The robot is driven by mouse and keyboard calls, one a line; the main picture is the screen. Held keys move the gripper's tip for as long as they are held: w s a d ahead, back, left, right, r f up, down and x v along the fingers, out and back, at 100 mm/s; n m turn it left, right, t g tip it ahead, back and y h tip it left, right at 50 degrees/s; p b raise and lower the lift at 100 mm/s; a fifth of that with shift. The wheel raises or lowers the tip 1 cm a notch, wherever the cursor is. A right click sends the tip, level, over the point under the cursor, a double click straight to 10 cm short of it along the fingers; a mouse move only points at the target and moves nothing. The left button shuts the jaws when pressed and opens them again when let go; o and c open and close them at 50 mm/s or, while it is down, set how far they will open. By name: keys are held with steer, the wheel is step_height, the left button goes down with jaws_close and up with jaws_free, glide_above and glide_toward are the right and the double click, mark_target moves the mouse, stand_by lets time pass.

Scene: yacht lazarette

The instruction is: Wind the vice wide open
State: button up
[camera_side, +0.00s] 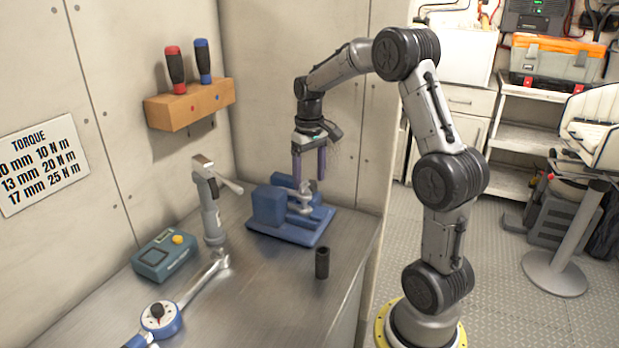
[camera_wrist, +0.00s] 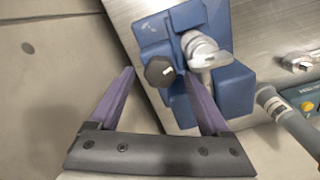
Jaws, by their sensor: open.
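The blue vice (camera_side: 268,207) stands on the metal bench near the back wall. It also shows in the wrist view (camera_wrist: 232,88), with a silver metal fitting (camera_wrist: 200,48) between its jaws. A dark round knob (camera_wrist: 159,71) with a white mark sits at the vice's end in the wrist view. My gripper (camera_side: 309,180) is open and points down above the right part of the vice. In the wrist view its purple fingers (camera_wrist: 159,74) lie apart on either side of the knob in the picture. I cannot tell whether they are level with it. They hold nothing.
A black socket (camera_side: 322,263) stands in front of the vice. A grey upright tool (camera_side: 211,215), a teal box (camera_side: 163,256) and a torque wrench (camera_side: 190,294) are to the left. A wooden rack (camera_side: 190,105) holds two screwdrivers on the wall. The bench's front right is clear.

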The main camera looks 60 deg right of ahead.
steer(key=shift+f, duration=0.35)
jaws_close()
steer(key=shift+r+n, duration=0.1)
steer(key=shift+n, duration=1.5)
jaws_free()
